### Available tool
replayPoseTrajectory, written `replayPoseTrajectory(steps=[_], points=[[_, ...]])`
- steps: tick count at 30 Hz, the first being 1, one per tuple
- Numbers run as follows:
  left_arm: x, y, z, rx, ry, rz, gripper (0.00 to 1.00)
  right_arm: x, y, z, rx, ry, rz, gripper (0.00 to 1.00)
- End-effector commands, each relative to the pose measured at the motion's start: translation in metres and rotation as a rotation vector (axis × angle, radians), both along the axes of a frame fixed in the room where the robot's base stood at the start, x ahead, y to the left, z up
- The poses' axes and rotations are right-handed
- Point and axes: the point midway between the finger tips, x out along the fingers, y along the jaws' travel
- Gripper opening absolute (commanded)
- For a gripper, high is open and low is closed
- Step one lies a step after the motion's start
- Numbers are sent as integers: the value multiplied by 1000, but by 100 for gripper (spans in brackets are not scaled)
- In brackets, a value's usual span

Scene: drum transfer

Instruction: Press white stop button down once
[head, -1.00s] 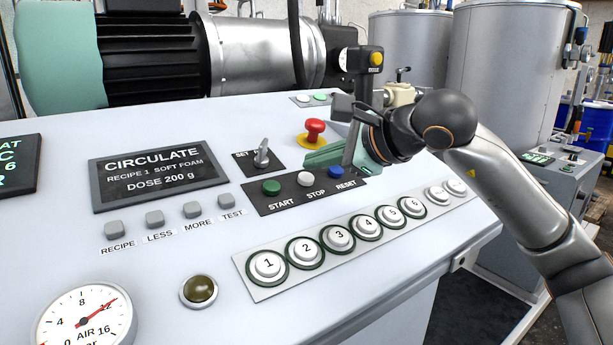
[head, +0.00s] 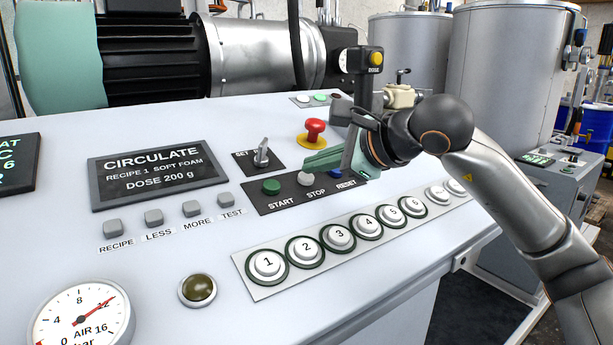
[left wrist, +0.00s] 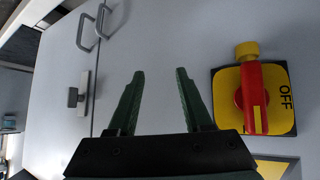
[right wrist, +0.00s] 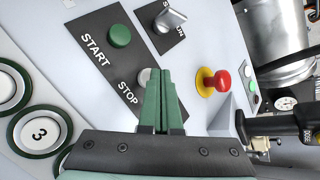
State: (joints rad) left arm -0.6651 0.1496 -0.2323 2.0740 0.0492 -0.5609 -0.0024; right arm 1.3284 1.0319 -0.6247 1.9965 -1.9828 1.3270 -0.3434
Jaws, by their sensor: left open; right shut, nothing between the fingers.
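The white stop button (head: 305,179) sits between the green start button (head: 271,187) and the reset position on a dark strip of the sloped panel. My right gripper (head: 306,164) is shut and empty, its green fingertips right at the stop button and covering part of it. In the right wrist view the stop button (right wrist: 144,75) shows beside the closed fingertips (right wrist: 160,72); I cannot tell whether they touch or whether it is pressed. The blue reset button is mostly hidden behind the fingers. My left gripper (left wrist: 158,75) is open and empty, facing a grey cabinet front.
A red mushroom button (head: 314,131) stands just behind the fingers, and a selector switch (head: 262,153) is behind the start button. Numbered white buttons (head: 338,238) line the front. In the left wrist view a red-and-yellow rotary switch (left wrist: 253,98) is close to the left gripper.

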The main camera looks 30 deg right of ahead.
Motion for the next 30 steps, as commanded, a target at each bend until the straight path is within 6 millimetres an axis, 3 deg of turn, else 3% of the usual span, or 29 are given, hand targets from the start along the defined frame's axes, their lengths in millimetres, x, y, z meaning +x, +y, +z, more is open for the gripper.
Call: replayPoseTrajectory(steps=[30], points=[[1,-1,-6,-3,-1,-1,50,3,0,-9,-1,3,0,0]])
